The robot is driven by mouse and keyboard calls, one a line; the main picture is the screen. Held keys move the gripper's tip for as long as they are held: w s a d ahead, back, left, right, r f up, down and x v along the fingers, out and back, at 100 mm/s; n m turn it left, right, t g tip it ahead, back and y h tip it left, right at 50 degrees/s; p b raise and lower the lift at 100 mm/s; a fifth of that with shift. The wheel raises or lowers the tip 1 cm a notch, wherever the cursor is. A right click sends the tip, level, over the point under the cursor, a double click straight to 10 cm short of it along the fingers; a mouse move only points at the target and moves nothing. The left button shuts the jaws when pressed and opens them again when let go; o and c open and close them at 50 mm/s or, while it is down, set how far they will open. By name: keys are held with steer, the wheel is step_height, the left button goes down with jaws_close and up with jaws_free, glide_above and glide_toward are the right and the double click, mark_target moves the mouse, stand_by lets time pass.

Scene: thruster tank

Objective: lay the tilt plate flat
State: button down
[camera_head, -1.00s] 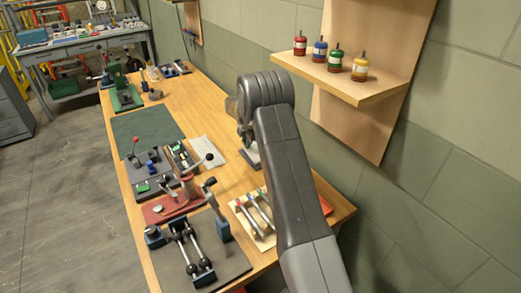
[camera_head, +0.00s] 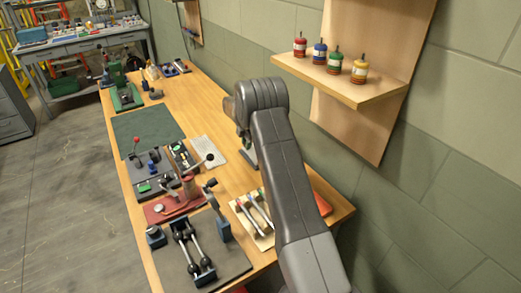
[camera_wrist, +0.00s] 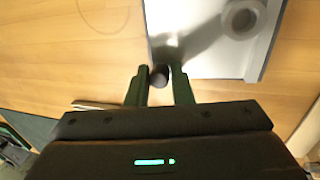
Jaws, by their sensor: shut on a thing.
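The tilt plate (camera_wrist: 205,62) is a pale grey panel with a dark right edge, at the upper right of the wrist view. A round ring-like piece (camera_wrist: 242,18) shows on it near the top. A dark round knob (camera_wrist: 158,76) sits at its lower left edge. My gripper (camera_wrist: 160,80) has its two fingers on either side of this knob and is shut on it. I cannot tell the plate's tilt from this angle. In the head view my arm hides the gripper and most of the plate; a small grey part (camera_head: 250,157) shows beside it.
A wooden bench (camera_head: 208,108) carries a lever rig (camera_head: 190,245), a red-based clamp (camera_head: 172,208), a green mat (camera_head: 146,133) and a rack of rods (camera_head: 252,215). A wall shelf (camera_head: 342,84) with small coloured bottles is at the right. Bare wood surrounds the plate.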

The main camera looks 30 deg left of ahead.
steer(key=shift+s+d+f, duration=0.1)
steer(key=shift+d+f, duration=0.05)
steer(key=shift+f, duration=0.25)
steer(key=shift+f+g+h+p, duration=0.3)
steer(key=shift+f+h+p, duration=0.05)
steer(key=shift+h+p, duration=0.2)
steer(key=c, duration=1.4)
jaws_free()
steer(key=shift+r, duration=0.1)
steer(key=shift+c, duration=0.2)
steer(key=shift+r, duration=0.2)
steer(key=shift+a+r, duration=0.2)
steer(key=shift+r, duration=0.35)
steer(key=shift+r+p, duration=0.55)
steer(key=shift+r, duration=2.45)
